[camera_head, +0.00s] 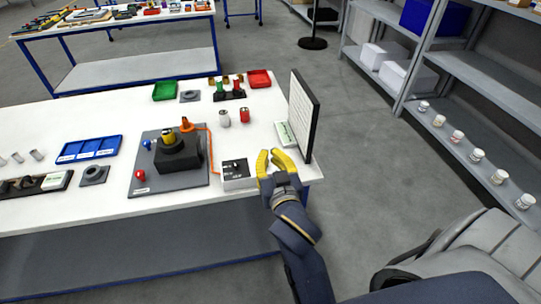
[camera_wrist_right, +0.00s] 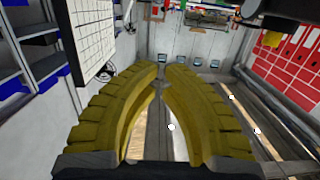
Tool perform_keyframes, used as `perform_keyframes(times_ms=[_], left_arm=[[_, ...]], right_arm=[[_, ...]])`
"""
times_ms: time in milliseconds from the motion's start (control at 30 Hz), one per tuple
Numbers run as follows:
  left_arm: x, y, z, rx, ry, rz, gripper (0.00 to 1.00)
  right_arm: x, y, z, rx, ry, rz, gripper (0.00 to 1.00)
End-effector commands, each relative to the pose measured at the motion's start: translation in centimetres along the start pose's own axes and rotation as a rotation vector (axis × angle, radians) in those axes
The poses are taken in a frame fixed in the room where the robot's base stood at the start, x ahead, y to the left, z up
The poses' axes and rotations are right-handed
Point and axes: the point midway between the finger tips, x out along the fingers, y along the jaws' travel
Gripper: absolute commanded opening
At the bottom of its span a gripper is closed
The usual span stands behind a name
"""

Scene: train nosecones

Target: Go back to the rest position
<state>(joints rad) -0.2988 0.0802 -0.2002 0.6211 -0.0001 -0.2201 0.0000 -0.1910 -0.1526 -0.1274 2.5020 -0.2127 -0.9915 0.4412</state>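My right gripper (camera_head: 269,154) has yellow fingers and is just off the right front corner of the white table (camera_head: 75,208). It is beside the small box with a black top (camera_head: 237,174) and in front of the upright white panel (camera_head: 301,115). In the right wrist view the two curved fingers (camera_wrist_right: 162,80) come together at their tips, with a gap lower down and nothing held between them. My left arm and left gripper are not in view.
A grey board with a black block (camera_head: 177,158), a blue tray (camera_head: 90,149), a green tray (camera_head: 164,91) and a red tray (camera_head: 259,78) stand on the table. A grey shelf (camera_head: 480,115) with several white jars is at right. Between is open floor.

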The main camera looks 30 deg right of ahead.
Motion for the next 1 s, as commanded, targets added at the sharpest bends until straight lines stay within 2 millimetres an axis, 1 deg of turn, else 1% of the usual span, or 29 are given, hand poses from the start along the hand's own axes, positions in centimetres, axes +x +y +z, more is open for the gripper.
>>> perform_keyframes(times_ms=[367,467,567,667,700,800,900,1000], left_arm=[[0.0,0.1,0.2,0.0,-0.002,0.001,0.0],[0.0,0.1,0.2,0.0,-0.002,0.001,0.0],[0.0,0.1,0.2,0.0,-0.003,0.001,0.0],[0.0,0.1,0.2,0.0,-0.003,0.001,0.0],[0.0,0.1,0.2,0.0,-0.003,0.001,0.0],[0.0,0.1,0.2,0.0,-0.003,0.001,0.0],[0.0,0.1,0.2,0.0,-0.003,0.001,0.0],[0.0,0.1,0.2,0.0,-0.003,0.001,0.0]], right_arm=[[0.0,0.0,0.1,-0.001,-0.002,0.0,0.0],[-0.2,0.3,1.0,-0.03,-0.027,0.001,0.0],[-0.9,1.1,3.8,-0.118,-0.101,0.003,0.0],[-2.6,2.7,8.3,-0.269,-0.228,-0.003,0.0],[-3.5,3.5,10.3,-0.34,-0.288,-0.01,0.0],[-5.9,5.5,14.7,-0.506,-0.424,-0.033,0.0],[-8.1,7.3,17.7,-0.637,-0.529,-0.058,0.0],[-10.1,8.9,20.1,-0.747,-0.615,-0.086,0.0]])
